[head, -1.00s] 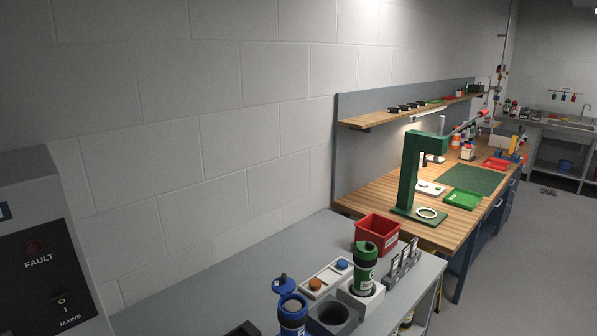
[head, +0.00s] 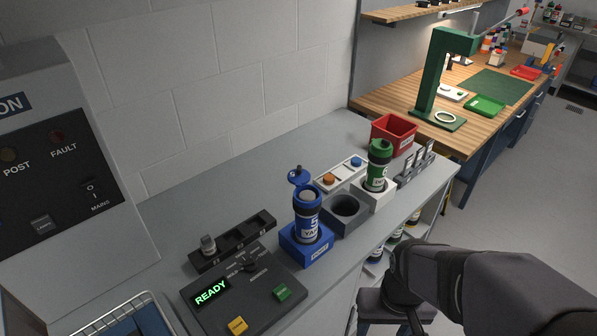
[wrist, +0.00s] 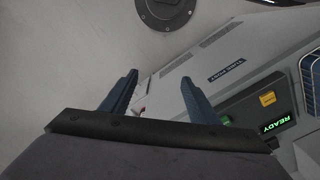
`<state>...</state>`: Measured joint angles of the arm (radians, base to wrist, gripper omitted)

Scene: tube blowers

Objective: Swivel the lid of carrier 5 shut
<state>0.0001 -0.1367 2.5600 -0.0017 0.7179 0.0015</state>
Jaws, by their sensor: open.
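Carrier 5 (head: 308,219) is a blue tube with a dark band and a white label. It stands upright in a blue holder (head: 306,247) on the grey bench. Its blue lid (head: 300,175) is swung open, off to the upper left of the mouth, so the pale inside shows. My gripper shows in the wrist view (wrist: 158,80) with its two blue fingers apart and nothing between them. In the head view my dark arm is at the lower right, clear of the carrier; the fingers cannot be made out there.
Right of carrier 5 are an empty grey holder (head: 345,212) and a green-lidded carrier (head: 377,167) in a white holder. A control panel (head: 244,292) reading READY lies at front left. A red bin (head: 393,134) stands behind. A dark rack (head: 232,241) is left.

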